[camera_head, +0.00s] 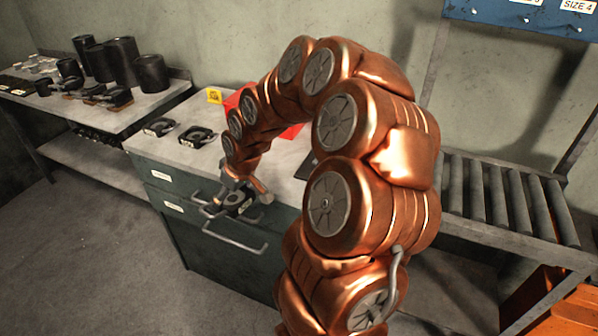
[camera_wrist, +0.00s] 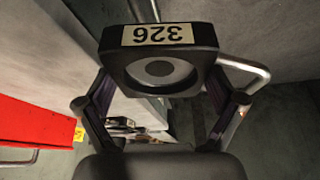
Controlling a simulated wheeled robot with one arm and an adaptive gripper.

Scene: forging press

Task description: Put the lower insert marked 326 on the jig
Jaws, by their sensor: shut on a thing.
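The lower insert marked 326 (camera_wrist: 158,58) is a dark block with a round recess and a pale label. In the wrist view the label reads upside down. My gripper (camera_wrist: 158,85) is shut on this insert, with a finger on each side. In the head view my gripper (camera_head: 235,197) and the dark insert (camera_head: 238,205) are in front of the cabinet, near its handles. The insert appears held in the air, clear of the cabinet top. I cannot make out a jig for certain in either view.
Two dark inserts (camera_head: 196,136) (camera_head: 160,127) lie on the cabinet top (camera_head: 178,117) near a yellow sign (camera_head: 214,96). A red thing (camera_head: 291,131) is partly behind my arm. Drawer handles (camera_head: 236,240) jut out. A table with dark cylinders (camera_head: 122,62) stands left; a roller conveyor (camera_head: 500,200) stands right.

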